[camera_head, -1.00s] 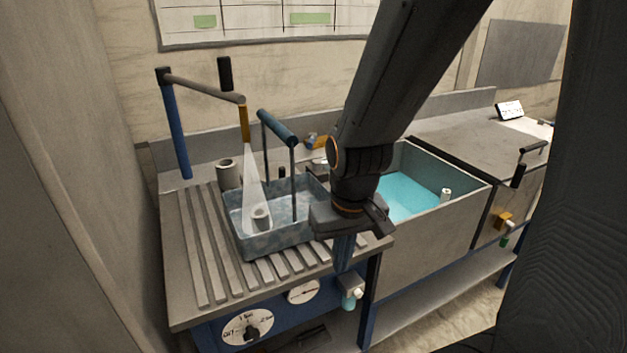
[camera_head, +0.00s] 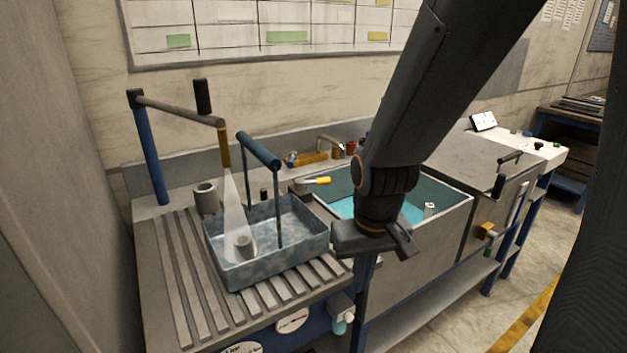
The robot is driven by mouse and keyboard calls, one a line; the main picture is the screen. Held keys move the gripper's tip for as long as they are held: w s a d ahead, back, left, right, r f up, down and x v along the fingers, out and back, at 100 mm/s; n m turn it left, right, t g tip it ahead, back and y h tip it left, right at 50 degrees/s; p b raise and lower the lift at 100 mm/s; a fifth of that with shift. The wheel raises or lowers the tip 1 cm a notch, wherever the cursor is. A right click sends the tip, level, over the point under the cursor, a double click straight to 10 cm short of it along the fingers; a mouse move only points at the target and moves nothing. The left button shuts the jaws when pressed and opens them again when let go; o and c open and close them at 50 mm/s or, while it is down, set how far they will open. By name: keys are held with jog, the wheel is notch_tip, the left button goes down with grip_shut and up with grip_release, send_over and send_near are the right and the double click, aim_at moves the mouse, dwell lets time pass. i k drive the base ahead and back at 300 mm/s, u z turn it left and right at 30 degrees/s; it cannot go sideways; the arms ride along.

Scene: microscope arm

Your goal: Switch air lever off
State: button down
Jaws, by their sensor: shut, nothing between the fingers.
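A grey pipe (camera_head: 175,110) on a blue post (camera_head: 150,150) carries an upright black lever (camera_head: 202,97). A brass nozzle (camera_head: 224,150) at its end sends a pale cone of spray down into a grey-blue basket (camera_head: 268,262). A lever with a yellow handle (camera_head: 317,181) lies about level at the back, by the left end of the sink. No label shows which of these is the air lever. My gripper (camera_head: 365,268) is shut and empty, pointing down in front of the sink, right of the basket and apart from both levers.
The basket has a tall blue-topped handle (camera_head: 259,150) and stands on a ribbed drainboard (camera_head: 160,290). A sink (camera_head: 455,205) holds turquoise liquid. A lidded grey cabinet (camera_head: 480,160) stands to the right. A round gauge (camera_head: 292,320) is on the front. Open floor (camera_head: 480,310) lies at front right.

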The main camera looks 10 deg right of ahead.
aim_at(299, 184)
jog(key=k, duration=0.6)
jog(key=z, duration=0.6)
jog(key=i, duration=1.4)
jog(key=u, duration=0.5)
